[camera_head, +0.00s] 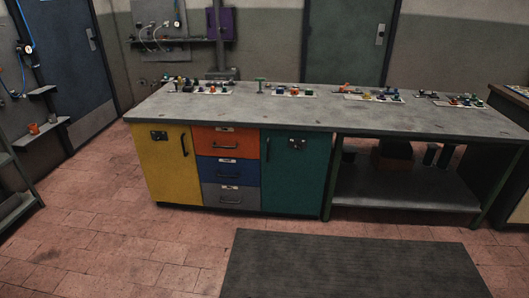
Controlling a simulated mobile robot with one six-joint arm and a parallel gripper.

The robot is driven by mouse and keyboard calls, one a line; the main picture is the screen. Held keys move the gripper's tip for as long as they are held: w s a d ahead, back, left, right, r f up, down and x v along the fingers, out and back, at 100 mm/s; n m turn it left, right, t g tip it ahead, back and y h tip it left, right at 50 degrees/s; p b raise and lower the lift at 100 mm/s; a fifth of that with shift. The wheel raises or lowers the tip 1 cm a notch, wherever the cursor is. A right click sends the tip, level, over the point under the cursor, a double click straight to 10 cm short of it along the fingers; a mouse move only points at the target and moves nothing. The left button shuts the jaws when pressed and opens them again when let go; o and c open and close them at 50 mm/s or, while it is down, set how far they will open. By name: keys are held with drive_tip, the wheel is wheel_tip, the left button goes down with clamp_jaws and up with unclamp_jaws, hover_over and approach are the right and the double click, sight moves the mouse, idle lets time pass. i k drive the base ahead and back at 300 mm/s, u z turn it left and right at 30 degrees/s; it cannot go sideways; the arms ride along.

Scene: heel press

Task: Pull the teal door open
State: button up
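The teal door (293,178) is on the front of the workbench, right of the drawers, and looks shut. A dark vertical handle (267,149) is near its upper left edge. A small dark plate (297,143) is at its upper right. My gripper is not in view.
Left of the teal door are orange, blue and grey drawers (228,170) and a yellow door (167,165). An open shelf (405,190) is to its right. Small parts lie on the benchtop (320,113). A dark mat (350,265) lies on the tiled floor in front, otherwise clear.

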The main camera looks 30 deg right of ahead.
sight(293, 180)
drive_tip(key=u, duration=0.4)
drive_tip(key=i, duration=1.2)
drive_tip(key=z, duration=0.2)
